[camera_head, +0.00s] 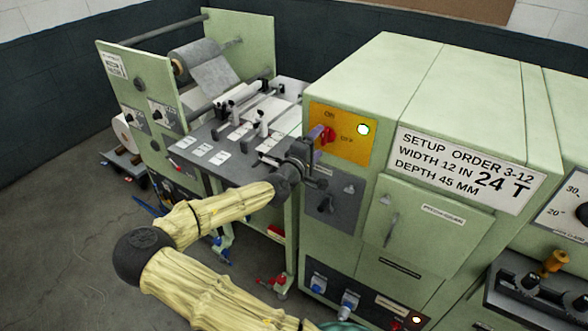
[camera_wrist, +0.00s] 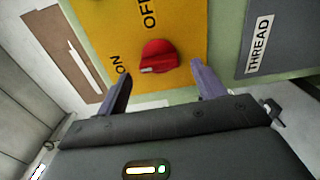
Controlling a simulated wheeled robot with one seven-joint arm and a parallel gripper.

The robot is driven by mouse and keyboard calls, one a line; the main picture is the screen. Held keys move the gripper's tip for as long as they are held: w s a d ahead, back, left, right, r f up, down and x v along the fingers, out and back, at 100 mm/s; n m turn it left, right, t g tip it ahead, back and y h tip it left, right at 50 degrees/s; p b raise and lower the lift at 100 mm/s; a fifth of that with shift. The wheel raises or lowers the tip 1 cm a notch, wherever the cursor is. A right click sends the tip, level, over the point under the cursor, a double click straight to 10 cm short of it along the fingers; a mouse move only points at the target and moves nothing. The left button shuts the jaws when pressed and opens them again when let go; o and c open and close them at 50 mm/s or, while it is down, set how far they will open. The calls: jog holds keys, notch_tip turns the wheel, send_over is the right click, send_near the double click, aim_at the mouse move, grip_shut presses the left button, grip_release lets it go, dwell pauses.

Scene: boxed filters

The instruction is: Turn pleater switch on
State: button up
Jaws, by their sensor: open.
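The pleater switch is a red rotary knob (camera_wrist: 158,57) on a yellow panel (camera_wrist: 105,25) with ON and OFF lettering. In the wrist view a pale mark on the knob lies at its lower left, on the side of the ON lettering. I cannot tell how near the fingertips are to the panel.
A grey panel labelled THREAD (camera_wrist: 262,50) adjoins the yellow one. The green cabinet (camera_head: 440,75) carries a setup order sign (camera_head: 465,170). A pleating table (camera_head: 235,140) with a roll (camera_head: 195,60) stands to the left.

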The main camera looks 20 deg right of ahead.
jog(key=b+v, duration=0.3)
jog(key=v, duration=1.2)
jog(key=shift+b, duration=0.35)
jog(key=s+d+f+m+g+y, duration=0.25)
jog(key=s+d+f+g, duration=0.2)
jog(key=d+f, duration=0.4)
jog(key=s+a+f+m+g+y, duration=0.4)
jog(key=s+f+g+y, duration=0.3)
jog(key=f, duration=0.5)
jog(key=s+a+r+t+y, duration=0.1)
jog(key=s+a+r+y, duration=0.1)
jog(key=a+r, duration=0.2)
jog(key=s+a+r+m+t+y, duration=0.1)
jog(key=s+a+r+t+y, duration=0.1)
jog(key=r, duration=0.6)
jog(key=s+a, duration=0.1)
jog(key=a, duration=0.1)
jog(key=shift+s+a+r+y, duration=0.2)
jog(key=shift+a+r+y, duration=0.05)
jog(key=shift+r+y, duration=0.1)
